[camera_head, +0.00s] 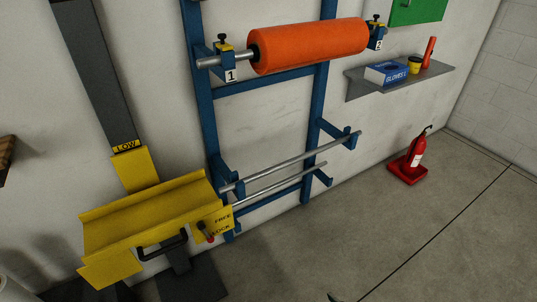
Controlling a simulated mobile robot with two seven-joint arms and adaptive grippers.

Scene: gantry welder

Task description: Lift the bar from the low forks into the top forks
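A blue rack (200,100) stands against the wall. Two thin grey bars lie across its low forks: an upper bar (290,160) and a lower bar (280,184) just in front of and below it. The low forks show at the left (229,178) and right (335,131). The top holders, marked 1 (229,60) and 2 (377,37), carry a bar with a large orange roll (310,46) on it. Neither gripper can be made out. A small dark tip shows at the bottom edge; I cannot tell what it is.
A yellow cradle (150,210) with a black handle (163,247) and a FREE/LOCK lever stands at left, under a LOW label. A grey shelf (420,78) holds a blue glove box (386,73). A red fire extinguisher (417,153) stands right; floor in front is clear.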

